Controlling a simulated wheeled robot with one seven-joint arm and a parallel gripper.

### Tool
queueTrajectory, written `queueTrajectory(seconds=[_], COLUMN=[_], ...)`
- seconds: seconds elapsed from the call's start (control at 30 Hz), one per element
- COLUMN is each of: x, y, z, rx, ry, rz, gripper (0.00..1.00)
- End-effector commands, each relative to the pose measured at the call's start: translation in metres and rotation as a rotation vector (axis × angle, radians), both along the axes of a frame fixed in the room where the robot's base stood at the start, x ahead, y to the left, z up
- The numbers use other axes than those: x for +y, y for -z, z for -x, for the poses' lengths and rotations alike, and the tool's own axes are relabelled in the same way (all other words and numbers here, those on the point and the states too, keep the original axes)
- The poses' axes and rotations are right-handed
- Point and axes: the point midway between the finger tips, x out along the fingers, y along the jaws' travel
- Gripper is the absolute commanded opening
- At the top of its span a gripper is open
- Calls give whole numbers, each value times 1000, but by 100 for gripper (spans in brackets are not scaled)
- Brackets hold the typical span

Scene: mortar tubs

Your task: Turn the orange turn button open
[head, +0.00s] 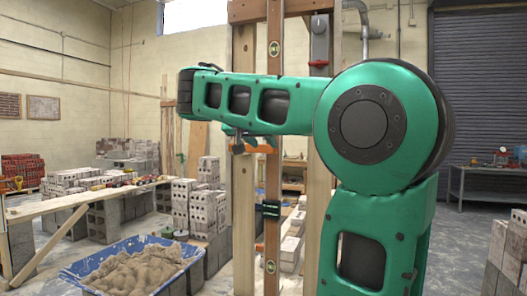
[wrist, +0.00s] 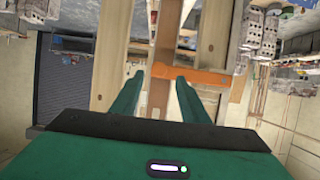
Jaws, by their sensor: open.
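The orange turn button (wrist: 212,77) lies crosswise over the upright wood in the wrist view. It also shows in the head view (head: 265,149), below my forearm. It lies across a long wooden spirit level (head: 272,190) that stands upright between timber posts. My gripper (wrist: 160,75) is open, with its two green fingers apart and nothing held between them. The right finger's tip overlaps the left part of the button in the wrist view; I cannot tell whether they touch. In the head view my gripper is mostly hidden behind my forearm.
Timber posts (head: 243,200) flank the level. A grey latch-like fitting (head: 319,40) hangs at the upper right of the frame. A blue tub of sand (head: 130,268) stands at lower left, near grey blocks (head: 205,208) and a plank bench (head: 85,197).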

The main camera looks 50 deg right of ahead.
Motion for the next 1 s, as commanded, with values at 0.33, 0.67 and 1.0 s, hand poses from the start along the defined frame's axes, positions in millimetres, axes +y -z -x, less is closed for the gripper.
queueTrajectory(seconds=[0.33, 0.67, 1.0], x=[-38, -43, -43], y=[17, 19, 19], z=[-15, -18, -18], rx=[0, -1, 0], ry=[2, -1, -1], rz=[-1, -1, -1], gripper=[41, 41, 0])
